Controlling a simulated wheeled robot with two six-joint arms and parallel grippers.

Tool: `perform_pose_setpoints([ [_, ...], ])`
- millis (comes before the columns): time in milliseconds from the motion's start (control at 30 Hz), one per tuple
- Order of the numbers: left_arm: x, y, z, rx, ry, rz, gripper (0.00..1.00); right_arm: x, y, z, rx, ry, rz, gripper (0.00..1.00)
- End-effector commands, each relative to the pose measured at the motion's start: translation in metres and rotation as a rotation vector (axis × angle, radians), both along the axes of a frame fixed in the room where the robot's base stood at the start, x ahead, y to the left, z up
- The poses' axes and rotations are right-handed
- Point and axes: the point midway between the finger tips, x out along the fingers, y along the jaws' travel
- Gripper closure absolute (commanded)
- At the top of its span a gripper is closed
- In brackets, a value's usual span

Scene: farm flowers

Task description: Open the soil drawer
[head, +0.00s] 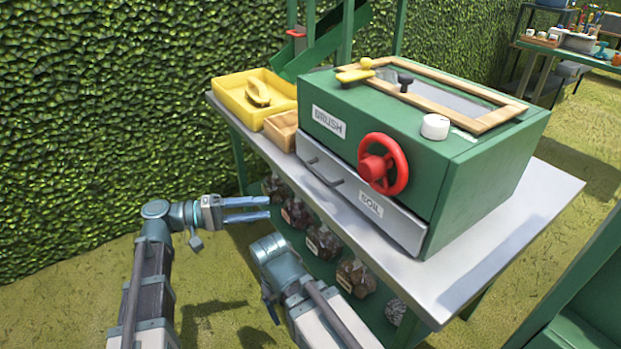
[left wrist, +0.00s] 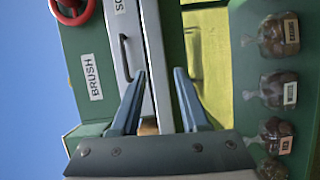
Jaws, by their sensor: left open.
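The soil drawer (head: 350,195) is the long grey front low on the green machine, with a SOIL label (head: 371,204) and a dark bar handle (head: 325,174). It looks shut. My left gripper (head: 268,209) is open and empty, left of and below the handle, apart from it. In the left wrist view the drawer front (left wrist: 156,60) runs lengthwise, and the handle (left wrist: 126,58) is just beyond the tip of the left finger. The open jaws (left wrist: 160,73) have nothing between them.
The machine stands on a grey table (head: 540,200). A yellow tray (head: 255,97) and a wooden box (head: 282,130) stand left. Several dark bags (head: 323,243) sit on the shelf below.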

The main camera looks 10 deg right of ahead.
Motion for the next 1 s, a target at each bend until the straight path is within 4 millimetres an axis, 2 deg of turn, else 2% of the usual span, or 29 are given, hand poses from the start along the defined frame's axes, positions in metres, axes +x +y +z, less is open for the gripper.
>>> perform_pose_setpoints([
  [33,0.006,0.002,0.014,-0.062,-0.005,-0.005,0.55,0.000,0.000,0.000,0.000,0.000,0.000,0.18],
  [100,0.009,0.004,0.029,-0.131,-0.011,-0.009,0.55,0.000,0.000,0.000,0.000,0.000,0.000,0.18],
  [200,0.011,0.006,0.042,-0.190,-0.017,-0.013,0.55,0.000,0.000,0.000,0.000,0.000,0.000,0.18],
  [467,0.010,0.004,0.048,-0.214,-0.019,-0.016,0.55,0.000,0.000,0.001,0.000,0.000,0.000,0.18],
  [667,0.008,-0.024,0.053,-0.212,-0.019,-0.019,0.55,0.000,0.000,0.007,-0.001,0.000,-0.001,0.18],
  [1000,0.005,-0.091,0.064,-0.211,-0.019,-0.019,0.55,0.000,-0.001,0.018,-0.002,0.000,-0.004,0.18],
])
